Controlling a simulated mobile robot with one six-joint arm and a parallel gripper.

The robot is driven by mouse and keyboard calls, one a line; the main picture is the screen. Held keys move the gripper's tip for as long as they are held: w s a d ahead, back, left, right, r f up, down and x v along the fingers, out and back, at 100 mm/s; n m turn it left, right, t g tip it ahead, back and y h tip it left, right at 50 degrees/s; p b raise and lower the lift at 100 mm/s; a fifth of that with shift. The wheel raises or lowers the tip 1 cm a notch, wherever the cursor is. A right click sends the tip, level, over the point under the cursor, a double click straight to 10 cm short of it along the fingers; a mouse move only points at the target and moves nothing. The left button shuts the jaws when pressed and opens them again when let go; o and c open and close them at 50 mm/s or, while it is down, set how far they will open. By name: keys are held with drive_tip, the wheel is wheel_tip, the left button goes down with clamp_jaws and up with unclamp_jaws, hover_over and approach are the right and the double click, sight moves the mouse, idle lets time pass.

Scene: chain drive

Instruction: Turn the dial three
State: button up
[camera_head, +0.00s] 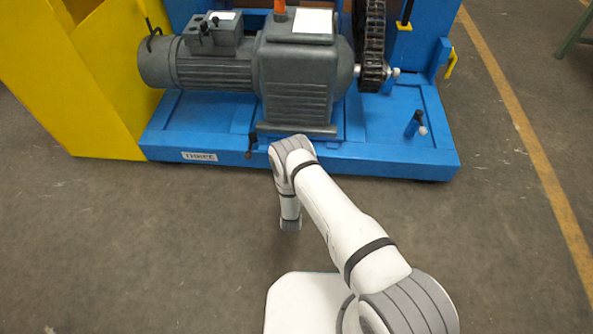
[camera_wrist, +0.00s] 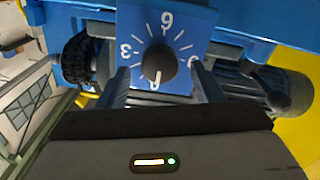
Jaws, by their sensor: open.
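The dial is a round black knob (camera_wrist: 159,63) on a blue plate (camera_wrist: 128,18) with white marks and numerals, in the wrist view. A numeral like 6 or 9 shows at the top, a 3 at the left and a 0 at the bottom. A white line on the knob points down toward the 0. My gripper (camera_wrist: 162,74) is open, its fingers apart on either side of the knob's lower part in the picture; I cannot tell whether they touch it. I cannot make out the dial or the fingers in the head view.
A blue base (camera_head: 300,158) carries a grey motor (camera_head: 215,68) and gearbox (camera_head: 297,85), with a chain (camera_head: 373,50) at right. A label reading THREE (camera_head: 199,156) is on its front. A yellow panel (camera_head: 90,80) stands left. The floor in front is clear around my arm.

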drive_tip(key=shift+w, duration=0.7)
drive_tip(key=c, duration=0.9)
drive_tip(key=shift+a, duration=0.15)
drive_tip(key=shift+c, duration=0.3)
